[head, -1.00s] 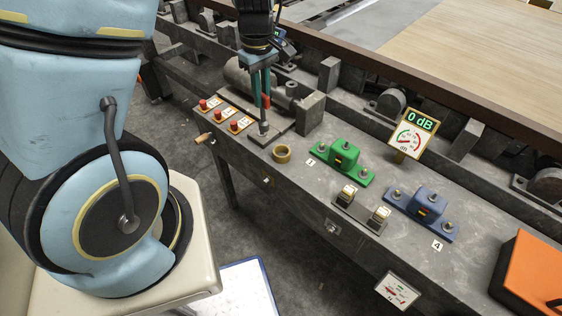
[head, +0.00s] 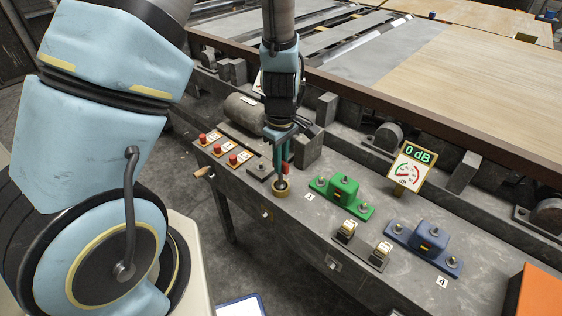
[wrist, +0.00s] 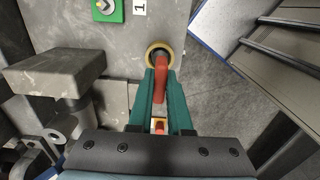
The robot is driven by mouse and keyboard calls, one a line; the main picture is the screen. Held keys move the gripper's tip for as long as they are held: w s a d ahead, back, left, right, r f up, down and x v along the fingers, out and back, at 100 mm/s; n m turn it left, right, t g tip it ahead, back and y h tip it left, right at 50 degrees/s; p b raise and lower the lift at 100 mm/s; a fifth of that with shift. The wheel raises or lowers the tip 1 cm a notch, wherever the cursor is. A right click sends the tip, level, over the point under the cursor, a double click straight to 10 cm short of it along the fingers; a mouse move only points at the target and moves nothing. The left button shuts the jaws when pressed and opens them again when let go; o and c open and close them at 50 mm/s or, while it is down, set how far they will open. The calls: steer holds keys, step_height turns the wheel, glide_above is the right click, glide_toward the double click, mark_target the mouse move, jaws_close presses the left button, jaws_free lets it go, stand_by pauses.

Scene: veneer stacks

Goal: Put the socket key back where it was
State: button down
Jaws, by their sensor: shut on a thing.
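My gripper (head: 281,160) has teal fingers and points down over the bench. It is shut on the socket key, whose red part (wrist: 161,78) shows between the fingers in the wrist view; a bit of the red also shows in the head view (head: 286,168). The key's dark lower end (head: 282,184) is at the mouth of a brass ring-shaped holder (head: 277,195). The ring (wrist: 152,46) also shows in the wrist view, with the key's end over its opening. I cannot tell how deep the end is, or whether it touches.
A small grey plate with a stud (head: 257,168) and red buttons (head: 221,148) are left of the ring. A green block (head: 342,192), a blue block (head: 426,240) and a 0 dB gauge (head: 410,168) stand right. A grey cylinder (head: 243,110) lies behind.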

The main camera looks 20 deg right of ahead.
steer(key=shift+f, duration=0.2)
steer(key=shift+f, duration=0.2)
steer(key=c, duration=0.8)
jaws_free()
steer(key=shift+c, duration=0.2)
step_height(320, 180, up, 12)
steer(key=b, duration=0.1)
steer(key=a+r+m, duration=0.2)
steer(key=a+m, duration=0.1)
steer(key=a, duration=0.9)
steer(key=w+a+r+m+t, duration=0.1)
steer(key=a+r+m, duration=0.2)
steer(key=a, duration=1)
steer(key=shift+w+a+m+t, duration=0.2)
steer(key=shift+m+t, duration=0.1)
steer(key=shift+m, duration=0.2)
